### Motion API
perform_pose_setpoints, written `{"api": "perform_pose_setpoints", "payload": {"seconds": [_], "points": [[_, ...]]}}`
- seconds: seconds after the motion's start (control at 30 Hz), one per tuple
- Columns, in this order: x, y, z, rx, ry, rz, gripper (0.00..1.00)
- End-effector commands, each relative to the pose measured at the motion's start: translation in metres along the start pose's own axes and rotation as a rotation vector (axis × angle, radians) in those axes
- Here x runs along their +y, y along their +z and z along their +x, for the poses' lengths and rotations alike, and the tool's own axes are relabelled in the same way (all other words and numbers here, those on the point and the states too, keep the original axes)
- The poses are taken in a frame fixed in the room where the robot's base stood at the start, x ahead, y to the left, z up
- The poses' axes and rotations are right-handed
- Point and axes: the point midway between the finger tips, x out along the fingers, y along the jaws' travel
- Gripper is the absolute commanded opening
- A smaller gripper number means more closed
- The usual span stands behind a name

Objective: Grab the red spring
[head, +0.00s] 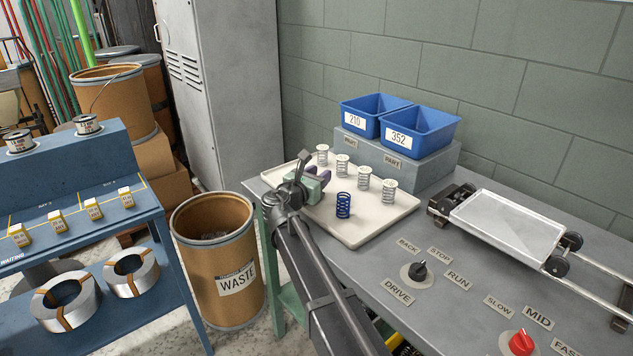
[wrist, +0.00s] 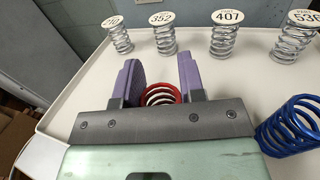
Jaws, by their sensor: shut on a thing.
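The red spring (wrist: 160,93) stands between the two purple fingers of my gripper (wrist: 160,68) in the wrist view. Its top coils show, and its lower part is hidden by the gripper body. My gripper is shut on it, with a finger at each side. In the head view my gripper (head: 315,184) is over the left part of the white tray (head: 365,231), and it hides the red spring there. A blue spring (head: 343,205) stands on the tray just right of my gripper. It also shows at the right edge of the wrist view (wrist: 290,128).
Several silver springs with white label discs stand along the back of the tray, such as the one marked 407 (wrist: 226,38). Blue bins marked 210 (head: 368,115) and 352 (head: 420,130) sit on a grey block behind. A waste drum (head: 215,255) stands left of the table.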

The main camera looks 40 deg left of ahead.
Motion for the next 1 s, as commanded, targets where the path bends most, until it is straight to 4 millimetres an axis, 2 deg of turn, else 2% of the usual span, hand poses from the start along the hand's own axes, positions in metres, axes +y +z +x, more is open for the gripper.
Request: {"api": "perform_pose_setpoints", "payload": {"seconds": [0.17, 0.33, 0.47, 0.6, 0.73, 0.87, 1.0], "points": [[0.0, 0.013, 0.0, 0.0, 0.0, 0.0, 0.12], [0.0, 0.043, 0.0, 0.0, 0.0, 0.0, 0.12], [0.0, 0.085, 0.0, 0.0, 0.0, 0.0, 0.12], [0.0, 0.139, 0.0, 0.0, 0.0, 0.0, 0.12], [0.0, 0.177, 0.0, 0.0, 0.0, 0.0, 0.12], [0.0, 0.198, 0.0, 0.0, 0.0, 0.0, 0.12], [0.0, 0.202, 0.0, 0.0, 0.0, 0.0, 0.12]]}}
